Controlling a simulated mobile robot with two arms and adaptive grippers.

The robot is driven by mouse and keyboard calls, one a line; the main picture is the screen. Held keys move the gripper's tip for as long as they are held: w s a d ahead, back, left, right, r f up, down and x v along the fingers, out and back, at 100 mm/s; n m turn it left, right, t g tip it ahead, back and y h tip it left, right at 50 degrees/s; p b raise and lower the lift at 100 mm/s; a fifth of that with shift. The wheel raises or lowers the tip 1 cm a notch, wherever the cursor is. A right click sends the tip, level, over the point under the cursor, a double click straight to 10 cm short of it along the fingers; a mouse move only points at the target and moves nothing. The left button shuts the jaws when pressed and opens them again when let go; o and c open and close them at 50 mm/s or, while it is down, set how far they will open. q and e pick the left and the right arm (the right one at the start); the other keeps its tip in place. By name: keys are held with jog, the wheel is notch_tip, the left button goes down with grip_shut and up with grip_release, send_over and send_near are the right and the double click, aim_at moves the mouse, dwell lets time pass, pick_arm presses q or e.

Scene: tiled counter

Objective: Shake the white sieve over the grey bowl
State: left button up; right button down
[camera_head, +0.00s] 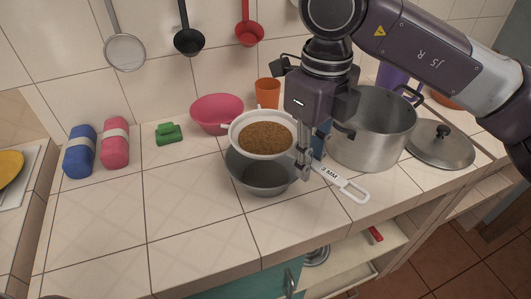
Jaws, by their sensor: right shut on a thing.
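The white sieve (236,131) is full of brown grains (266,138) and is held level over the grey bowl (262,184). The sieve covers the rear part of the bowl's opening. My right gripper (304,172) comes down from above and is shut on the sieve's handle, close to the rim. The flat white handle end (343,184), marked "3 MM", sticks out to the right of the fingers. The bowl stands on the tiled counter; its inside is partly hidden by the sieve. My left gripper is not in view.
A pink bowl (215,112) and an orange cup (267,93) stand behind the sieve. A steel pot (365,145) and its lid (440,146) are on the right. A green object (168,134) and blue (79,155) and pink (114,149) rolls lie left. The front-left counter is clear.

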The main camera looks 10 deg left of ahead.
jog(key=shift+r+p, duration=0.9)
jog(key=shift+r, duration=0.75)
